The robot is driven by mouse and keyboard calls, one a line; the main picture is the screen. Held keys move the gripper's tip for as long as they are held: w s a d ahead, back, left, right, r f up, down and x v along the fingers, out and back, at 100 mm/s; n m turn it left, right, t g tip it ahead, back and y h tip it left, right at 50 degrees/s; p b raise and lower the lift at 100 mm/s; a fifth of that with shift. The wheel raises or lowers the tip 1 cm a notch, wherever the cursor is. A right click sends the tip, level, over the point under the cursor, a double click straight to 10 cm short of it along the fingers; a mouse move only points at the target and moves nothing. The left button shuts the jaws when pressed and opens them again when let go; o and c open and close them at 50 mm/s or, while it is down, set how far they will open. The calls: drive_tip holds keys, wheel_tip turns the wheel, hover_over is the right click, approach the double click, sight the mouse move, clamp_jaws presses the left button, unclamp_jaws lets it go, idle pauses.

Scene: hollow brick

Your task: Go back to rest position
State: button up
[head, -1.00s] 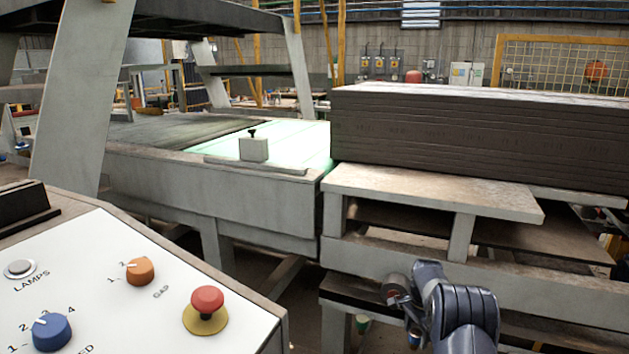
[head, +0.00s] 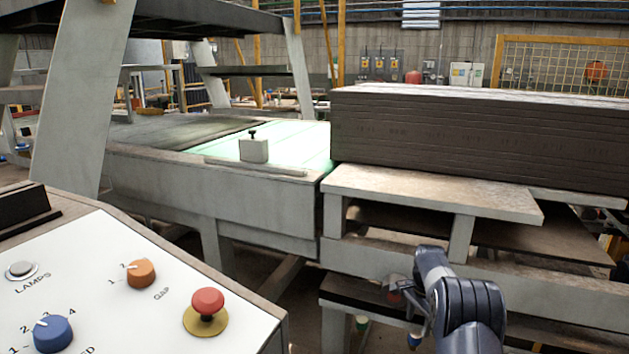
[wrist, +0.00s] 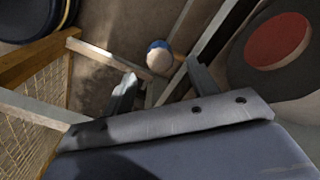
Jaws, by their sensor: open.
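My arm's dark segments rise from the bottom right of the head view, in front of the grey metal frame. My gripper (wrist: 160,85) shows in the wrist view with its two fingers spread apart and nothing between them. Beyond the fingers is a floor with a small round blue-and-white object (wrist: 159,57). In the head view the gripper end is small, dark and partly hidden by my arm, so its fingers cannot be made out there.
A control panel (head: 120,290) with a red mushroom button (head: 208,302) and knobs stands at the lower left. A conveyor (head: 220,195) runs behind it. A stack of dark boards (head: 480,135) sits on a worn table (head: 430,190) above my arm. A mesh fence (head: 530,65) stands far back.

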sight(416, 333)
wheel_tip(416, 333, down, 5)
drive_tip(key=shift+f, duration=0.15)
drive_tip(key=shift+r+n, duration=0.2)
drive_tip(key=shift+n, duration=0.7)
drive_tip(key=n, duration=0.4)
drive_tip(key=shift+n, duration=0.3)
drive_tip(key=n, duration=1.2)
drive_tip(key=n+b, duration=0.1)
drive_tip(key=n, duration=0.4)
drive_tip(key=shift+n, duration=0.3)
drive_tip(key=shift+r, duration=0.15)
